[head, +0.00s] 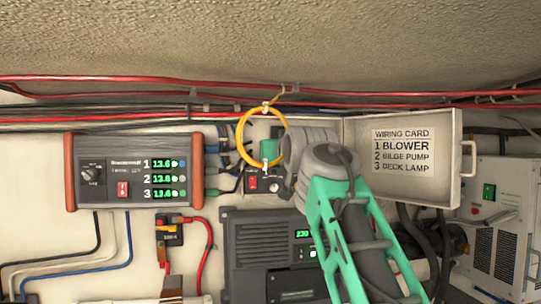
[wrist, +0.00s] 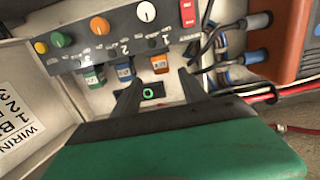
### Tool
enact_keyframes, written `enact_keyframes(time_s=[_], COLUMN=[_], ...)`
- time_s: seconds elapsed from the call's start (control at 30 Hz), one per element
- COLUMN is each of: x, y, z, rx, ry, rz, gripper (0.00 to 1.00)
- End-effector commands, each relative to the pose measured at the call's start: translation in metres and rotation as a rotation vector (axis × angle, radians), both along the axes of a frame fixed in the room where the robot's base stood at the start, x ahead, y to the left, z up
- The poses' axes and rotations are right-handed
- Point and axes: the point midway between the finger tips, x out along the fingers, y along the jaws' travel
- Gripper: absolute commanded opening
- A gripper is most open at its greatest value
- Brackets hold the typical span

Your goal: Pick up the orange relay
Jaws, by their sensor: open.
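The orange relay (wrist: 160,64) sits below the dark control panel in the wrist view, the rightmost of three coloured relays. Its face carries a pale label. My gripper (wrist: 160,80) is open, with its two dark fingers pointing toward the relay. The relay appears between and just beyond the fingertips; I cannot tell how much gap is left. Nothing is held. In the head view my arm hides the relay and the fingers.
A blue relay (wrist: 125,73) and a green relay (wrist: 95,77) stand left of the orange one. A control panel (wrist: 112,38) with knobs and cable plugs is close by. A yellow ring (head: 241,137) hangs by the box, whose open lid (head: 357,135) bears a wiring card.

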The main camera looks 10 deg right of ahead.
Motion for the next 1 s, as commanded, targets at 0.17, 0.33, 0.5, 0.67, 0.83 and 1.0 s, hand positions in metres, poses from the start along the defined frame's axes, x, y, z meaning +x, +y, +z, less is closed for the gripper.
enact_keyframes(time_s=[0.17,0.33,0.5,0.67,0.83,1.0], x=[0.028,0.058,0.067,0.066,0.066,0.066], y=[0.004,0.003,0.002,0.001,0.000,0.000], z=[0.004,0.006,0.002,0.001,0.001,0.001], rx=[0.000,-0.001,-0.001,-0.001,-0.001,-0.001], ry=[0.007,0.008,0.004,0.005,0.006,0.006], rz=[0.008,0.009,0.006,0.005,0.004,0.003], gripper=[0.51,0.51,0.51,0.48,0.35,0.21])
